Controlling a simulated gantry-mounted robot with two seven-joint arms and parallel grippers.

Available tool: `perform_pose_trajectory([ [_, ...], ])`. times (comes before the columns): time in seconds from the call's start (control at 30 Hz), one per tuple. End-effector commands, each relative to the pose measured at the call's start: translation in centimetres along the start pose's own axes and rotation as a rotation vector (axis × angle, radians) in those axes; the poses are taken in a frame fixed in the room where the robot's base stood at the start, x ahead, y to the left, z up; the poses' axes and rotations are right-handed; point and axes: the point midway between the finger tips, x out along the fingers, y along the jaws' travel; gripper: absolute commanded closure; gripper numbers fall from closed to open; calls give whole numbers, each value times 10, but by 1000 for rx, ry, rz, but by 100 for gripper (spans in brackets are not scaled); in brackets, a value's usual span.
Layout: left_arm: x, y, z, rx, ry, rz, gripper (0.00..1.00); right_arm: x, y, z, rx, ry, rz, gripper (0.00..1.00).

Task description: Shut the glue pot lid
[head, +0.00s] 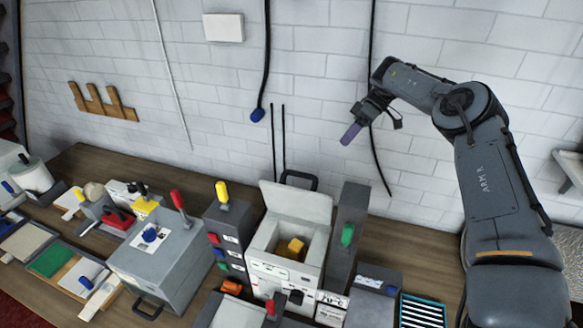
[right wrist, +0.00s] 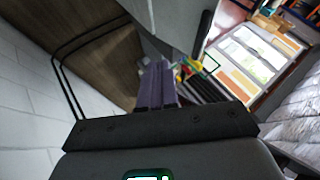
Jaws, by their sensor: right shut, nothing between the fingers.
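The glue pot (head: 285,270) is a white box with labels on its front, standing on the bench in the head view. Its pale lid (head: 297,203) is raised at the back, with a dark handle (head: 299,176) at its top edge. A yellow-orange block (head: 291,248) shows inside the open pot. My right gripper (head: 350,134), with purple fingers, is above and to the right of the lid, apart from it. The fingers are shut and empty; they also show in the right wrist view (right wrist: 156,86). My left gripper is not in view.
A tall dark grey post with a green knob (head: 347,235) stands right of the pot. A dark unit with a yellow handle (head: 222,192) stands left of it. A grey box with a red lever (head: 178,200) is further left. The space above the pot is clear.

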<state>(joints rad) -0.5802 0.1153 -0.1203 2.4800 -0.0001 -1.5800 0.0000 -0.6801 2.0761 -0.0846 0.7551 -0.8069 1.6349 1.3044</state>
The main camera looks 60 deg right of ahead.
Motion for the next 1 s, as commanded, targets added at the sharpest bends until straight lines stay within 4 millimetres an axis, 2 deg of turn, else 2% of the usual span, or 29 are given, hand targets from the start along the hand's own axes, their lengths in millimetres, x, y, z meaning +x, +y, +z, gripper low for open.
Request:
perform_pose_trajectory([
  [0.03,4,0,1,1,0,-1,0,-2,-7,-19,-34,-29,29,100],
  [0.1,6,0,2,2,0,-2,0,-1,-18,-38,-69,-61,51,100],
  [0.2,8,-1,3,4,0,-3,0,1,-29,-57,-102,-95,70,100],
  [0.3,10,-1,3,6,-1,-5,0,5,-34,-66,-119,-113,80,100],
  [0.57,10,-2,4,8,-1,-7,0,29,-33,-64,-122,-118,77,100],
  [0.9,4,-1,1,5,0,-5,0,93,-28,-56,-121,-119,75,100],
  [1.0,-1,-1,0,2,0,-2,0,106,-31,-56,-123,-115,77,100],
])
